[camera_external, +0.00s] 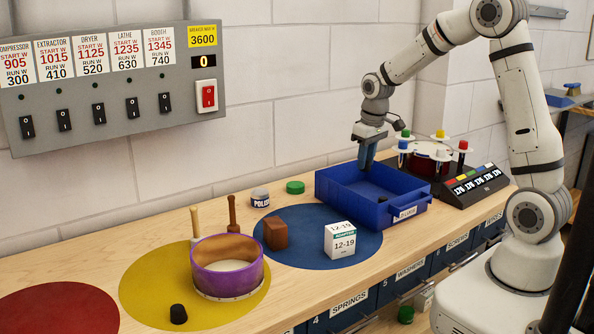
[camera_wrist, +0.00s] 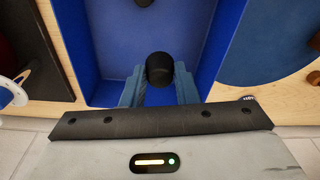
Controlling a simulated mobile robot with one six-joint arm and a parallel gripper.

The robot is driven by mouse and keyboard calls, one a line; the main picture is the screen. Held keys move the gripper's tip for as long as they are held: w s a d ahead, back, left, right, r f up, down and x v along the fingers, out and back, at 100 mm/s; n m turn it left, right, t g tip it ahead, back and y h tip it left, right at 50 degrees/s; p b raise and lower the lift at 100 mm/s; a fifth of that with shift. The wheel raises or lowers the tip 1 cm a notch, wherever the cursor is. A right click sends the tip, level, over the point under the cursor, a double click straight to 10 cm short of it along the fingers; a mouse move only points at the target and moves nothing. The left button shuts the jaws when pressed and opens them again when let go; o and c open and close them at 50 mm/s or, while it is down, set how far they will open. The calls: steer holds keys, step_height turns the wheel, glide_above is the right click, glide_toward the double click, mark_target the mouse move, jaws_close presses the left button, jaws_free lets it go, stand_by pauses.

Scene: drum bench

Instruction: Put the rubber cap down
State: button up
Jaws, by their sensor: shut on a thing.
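The held cap is hidden in the external view. A second dark piece (camera_wrist: 143,2) lies in the bin at the top edge of the wrist view.
A purple drum shell (camera_external: 258,275) stands on the yellow circle (camera_external: 140,283). A brown block (camera_external: 276,233) and a white box (camera_external: 340,240) are on the blue circle. A rack with coloured-top posts (camera_external: 431,151) stands right of the bin. The red circle (camera_external: 60,310) is clear.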

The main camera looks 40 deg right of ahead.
steer(key=f, duration=0.3)
steer(key=d+f, duration=0.1)
steer(key=f, duration=0.1)
steer(key=shift+s+f, duration=0.15)
steer(key=shift+s, duration=0.1)
steer(key=shift+f+p, duration=0.5)
steer(key=shift+f, duration=1.9)
steer(key=shift+f, duration=0.1)
steer(key=o, duration=0.9)
steer(key=shift+o, duration=0.2)
